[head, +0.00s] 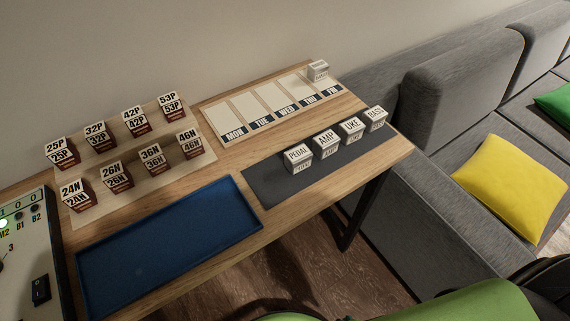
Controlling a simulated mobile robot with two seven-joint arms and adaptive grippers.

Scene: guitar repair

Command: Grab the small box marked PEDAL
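The small white box marked PEDAL (298,157) stands upright on the dark grey mat (262,186) at the right part of the wooden table. It is the leftmost and nearest box of a row on that mat. To its right, in order, stand the boxes marked AMP (325,143), UKE (351,130) and BASS (376,118). Small gaps show between the boxes. Neither of my grippers is in view, and nothing touches the PEDAL box.
A blue tray (255,217) lies left of the mat. Behind are a weekday board (222,128) with a white box (318,70) at its far end, and a beige board (152,140) with several numbered boxes. A control panel (40,255) stands left. A grey sofa (450,90) adjoins the right.

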